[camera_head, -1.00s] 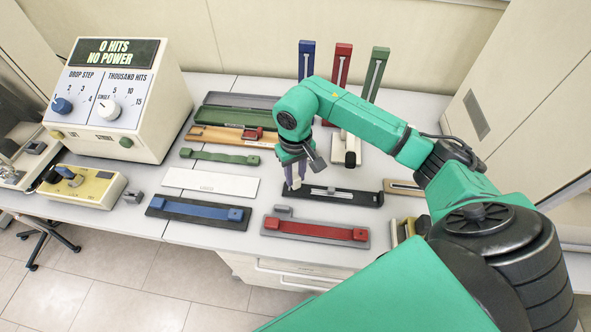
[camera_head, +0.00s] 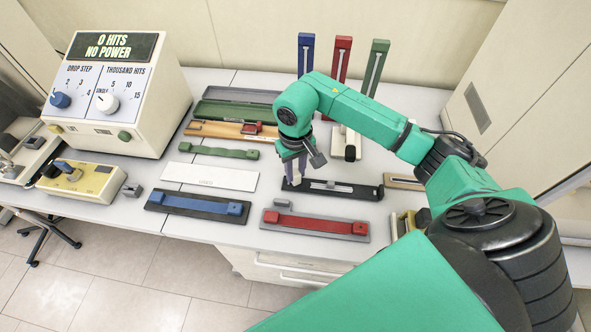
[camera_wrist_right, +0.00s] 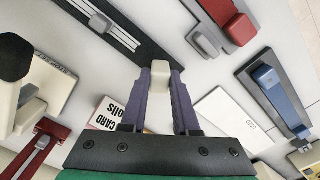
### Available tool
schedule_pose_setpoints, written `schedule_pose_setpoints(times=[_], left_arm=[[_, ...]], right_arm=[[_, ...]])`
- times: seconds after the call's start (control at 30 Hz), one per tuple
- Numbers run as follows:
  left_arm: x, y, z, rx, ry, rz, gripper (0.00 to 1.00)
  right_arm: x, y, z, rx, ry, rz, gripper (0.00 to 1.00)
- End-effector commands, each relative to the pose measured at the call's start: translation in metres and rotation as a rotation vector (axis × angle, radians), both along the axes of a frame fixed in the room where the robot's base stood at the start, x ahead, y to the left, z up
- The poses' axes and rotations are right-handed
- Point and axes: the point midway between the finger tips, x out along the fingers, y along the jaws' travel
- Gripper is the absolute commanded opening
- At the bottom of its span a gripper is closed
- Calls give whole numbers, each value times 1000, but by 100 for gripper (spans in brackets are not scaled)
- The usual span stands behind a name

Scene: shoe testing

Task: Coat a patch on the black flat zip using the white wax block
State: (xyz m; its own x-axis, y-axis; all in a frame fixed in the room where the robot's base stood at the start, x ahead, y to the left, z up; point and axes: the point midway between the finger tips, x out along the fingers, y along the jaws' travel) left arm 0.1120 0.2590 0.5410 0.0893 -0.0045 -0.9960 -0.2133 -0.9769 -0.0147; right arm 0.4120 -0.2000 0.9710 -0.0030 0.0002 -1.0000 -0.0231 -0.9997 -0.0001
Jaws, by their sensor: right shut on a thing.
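The black flat zip (camera_head: 345,188) lies on the bench, a long black strip with a pale zip line along its middle. It also shows at the top of the right wrist view (camera_wrist_right: 112,32). My right gripper (camera_head: 294,179) points down over the strip's left end. In the right wrist view its purple fingers (camera_wrist_right: 160,76) are shut on the white wax block (camera_wrist_right: 161,77). The block is over the black end of the strip, off the end of the zip line. I cannot tell whether it touches. My left gripper is not in view.
A red strip on a grey base (camera_head: 315,224) lies in front, and a blue strip (camera_head: 198,205) at front left. A white card (camera_head: 210,177) and green strip (camera_head: 218,151) lie left. Upright coloured holders (camera_head: 340,62) stand behind. The control box (camera_head: 120,90) stands far left.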

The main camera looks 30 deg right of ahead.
Motion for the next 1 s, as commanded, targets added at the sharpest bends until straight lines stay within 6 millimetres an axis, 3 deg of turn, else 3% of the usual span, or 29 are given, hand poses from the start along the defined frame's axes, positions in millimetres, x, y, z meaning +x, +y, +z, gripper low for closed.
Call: schedule_pose_setpoints(times=[0.73,1.0], left_arm=[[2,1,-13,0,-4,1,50],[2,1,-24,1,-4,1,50]], right_arm=[[0,-1,-12,0,-1,-1,0],[-17,-23,-13,-3,0,-2,0]])
